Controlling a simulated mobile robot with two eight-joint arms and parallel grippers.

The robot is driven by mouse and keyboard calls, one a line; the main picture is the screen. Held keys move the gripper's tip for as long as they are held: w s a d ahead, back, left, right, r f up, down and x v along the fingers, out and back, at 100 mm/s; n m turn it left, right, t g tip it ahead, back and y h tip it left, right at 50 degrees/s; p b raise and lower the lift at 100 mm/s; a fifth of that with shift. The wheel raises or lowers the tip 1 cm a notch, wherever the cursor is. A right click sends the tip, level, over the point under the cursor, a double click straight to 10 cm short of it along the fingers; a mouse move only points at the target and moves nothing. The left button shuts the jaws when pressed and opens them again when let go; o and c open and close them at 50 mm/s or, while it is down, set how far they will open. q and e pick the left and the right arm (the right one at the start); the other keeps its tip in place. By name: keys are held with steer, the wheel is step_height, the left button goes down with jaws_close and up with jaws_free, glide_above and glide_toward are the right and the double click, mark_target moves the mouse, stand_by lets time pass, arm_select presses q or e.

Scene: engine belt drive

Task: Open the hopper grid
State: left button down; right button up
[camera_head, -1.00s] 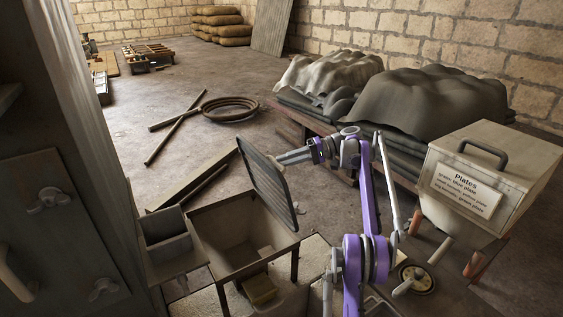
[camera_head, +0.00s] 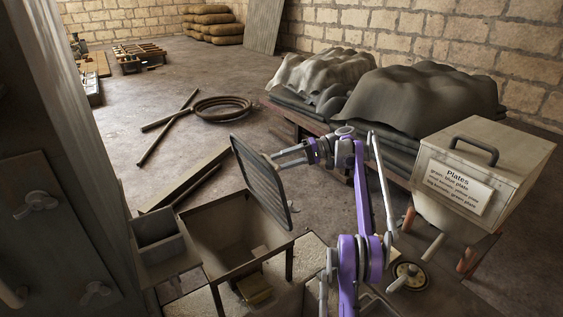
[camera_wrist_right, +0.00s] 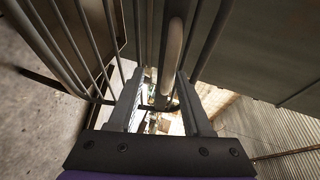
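The hopper grid (camera_head: 262,182) is a dark slatted panel, raised and standing steeply tilted above the hopper (camera_head: 216,261), whose top lies uncovered. My right gripper (camera_head: 277,159) reaches in from the right to the upper part of the grid. In the right wrist view the two fingers (camera_wrist_right: 162,88) stand apart, with bright background between them. Bars of the grid (camera_wrist_right: 105,50) run close by, and a thicker, paler bar (camera_wrist_right: 173,50) lies in line with the gap. I cannot tell whether the fingers touch it. My left gripper is not in view.
A bin labelled Plates (camera_head: 484,170) stands at the right. A small open box (camera_head: 158,235) adjoins the hopper's left side. A dark cabinet (camera_head: 50,190) fills the left edge. Covered heaps (camera_head: 425,100) lie behind my arm.

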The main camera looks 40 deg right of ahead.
steer(key=shift+a+r, duration=0.1)
steer(key=shift+a, duration=0.1)
